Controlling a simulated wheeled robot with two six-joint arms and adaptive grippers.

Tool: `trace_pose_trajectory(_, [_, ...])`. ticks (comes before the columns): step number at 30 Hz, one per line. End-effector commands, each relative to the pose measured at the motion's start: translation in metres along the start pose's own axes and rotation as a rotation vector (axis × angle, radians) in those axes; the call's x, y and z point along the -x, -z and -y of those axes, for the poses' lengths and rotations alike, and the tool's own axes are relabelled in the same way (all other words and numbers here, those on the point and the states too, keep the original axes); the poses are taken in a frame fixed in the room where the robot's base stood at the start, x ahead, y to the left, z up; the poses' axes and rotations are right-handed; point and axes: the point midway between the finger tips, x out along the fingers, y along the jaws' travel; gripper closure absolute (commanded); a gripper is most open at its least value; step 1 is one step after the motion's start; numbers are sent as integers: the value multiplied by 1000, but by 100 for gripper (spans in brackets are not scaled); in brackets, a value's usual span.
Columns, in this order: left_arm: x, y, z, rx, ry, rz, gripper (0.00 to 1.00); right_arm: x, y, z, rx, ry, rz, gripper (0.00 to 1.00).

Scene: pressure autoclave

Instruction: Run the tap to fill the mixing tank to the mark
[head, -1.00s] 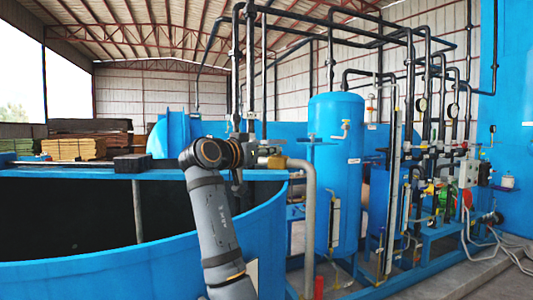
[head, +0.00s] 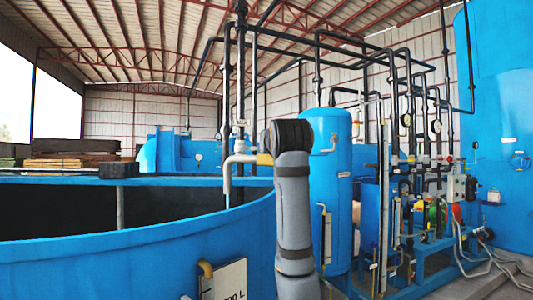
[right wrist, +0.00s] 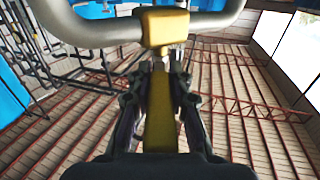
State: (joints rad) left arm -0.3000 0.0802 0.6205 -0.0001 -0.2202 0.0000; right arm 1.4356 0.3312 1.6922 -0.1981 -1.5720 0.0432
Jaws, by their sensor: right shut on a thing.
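The blue mixing tank (head: 110,255) stands open-topped at the left in the head view, dark inside, with no water level distinguishable. A pale tap pipe (head: 236,160) bends down over its right rim. The yellow tap valve (head: 264,159) sits on this pipe, partly behind my right arm. I cannot tell if water flows. In the right wrist view, my right gripper (right wrist: 160,75) is shut on the yellow tap lever (right wrist: 160,125), below the yellow valve body (right wrist: 165,27) and the pipe (right wrist: 90,28). In the head view my arm hides this gripper. My left gripper is out of view.
A plate ending in "00 L" (head: 229,278) and a brass elbow (head: 206,268) are on the tank's front. A black box (head: 119,170) sits on its far rim. A blue pressure vessel (head: 326,205) with pipes and gauges stands right of my arm.

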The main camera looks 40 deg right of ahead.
Motion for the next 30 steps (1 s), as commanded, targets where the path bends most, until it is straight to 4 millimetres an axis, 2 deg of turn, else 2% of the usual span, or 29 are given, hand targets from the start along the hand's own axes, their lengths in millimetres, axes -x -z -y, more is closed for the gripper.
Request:
trace_pose_trajectory(6, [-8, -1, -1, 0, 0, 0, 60, 0, 0, -5, -1, 60, -1, 100])
trace_pose_trajectory(21, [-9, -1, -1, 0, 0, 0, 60, -1, 1, -5, -1, 82, 0, 100])
trace_pose_trajectory(22, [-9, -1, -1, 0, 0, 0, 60, -1, 1, -5, -1, 81, 0, 79])
trace_pose_trajectory(27, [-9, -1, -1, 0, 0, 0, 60, -1, 0, -4, -1, 81, 0, 57])
trace_pose_trajectory(30, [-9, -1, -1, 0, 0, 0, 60, -1, 0, -4, -1, 81, 1, 57])
